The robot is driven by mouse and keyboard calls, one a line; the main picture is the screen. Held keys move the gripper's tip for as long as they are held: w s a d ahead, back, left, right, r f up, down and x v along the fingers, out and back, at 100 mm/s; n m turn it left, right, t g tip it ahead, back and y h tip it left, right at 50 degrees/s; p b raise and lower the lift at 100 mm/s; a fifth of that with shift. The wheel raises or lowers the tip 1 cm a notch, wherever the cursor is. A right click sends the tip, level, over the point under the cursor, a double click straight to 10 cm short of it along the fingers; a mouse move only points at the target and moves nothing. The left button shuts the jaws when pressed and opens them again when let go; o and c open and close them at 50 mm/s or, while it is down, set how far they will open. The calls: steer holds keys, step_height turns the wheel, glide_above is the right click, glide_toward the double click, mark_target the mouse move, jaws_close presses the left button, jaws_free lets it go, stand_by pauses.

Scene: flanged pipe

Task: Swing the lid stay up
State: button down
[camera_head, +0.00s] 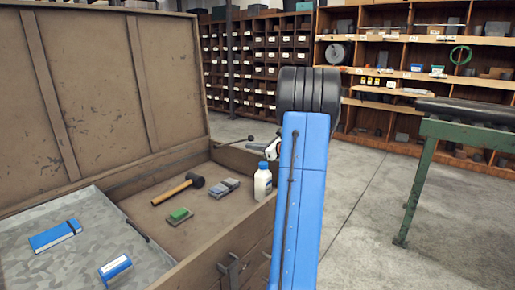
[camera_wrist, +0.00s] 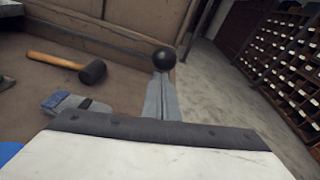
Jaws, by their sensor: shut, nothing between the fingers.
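The wooden chest (camera_head: 205,250) has its lid (camera_head: 95,80) standing open at the left. The lid stay (camera_head: 232,143) looks like a thin dark rod with a black ball knob (camera_head: 250,138) near the chest's right wall. The knob also shows large in the wrist view (camera_wrist: 164,59). My gripper (camera_wrist: 160,76) is shut and empty, its grey fingers together with their tips just at the knob. I cannot tell whether they touch it. In the head view my gripper (camera_head: 261,147) is partly hidden by my blue arm. Most of the rod is hard to make out in the wrist view.
A mallet (camera_head: 178,188), a green-topped block (camera_head: 180,216), a grey-blue brush-like item (camera_head: 224,188) and a white bottle (camera_head: 263,181) are in the chest. A metal tray (camera_head: 75,260) holds blue items. A green-legged stand (camera_head: 418,180) is right; open floor lies between.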

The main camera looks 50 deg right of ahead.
steer(key=x, duration=0.4)
steer(key=shift+w, duration=0.1)
steer(key=shift+r, duration=0.15)
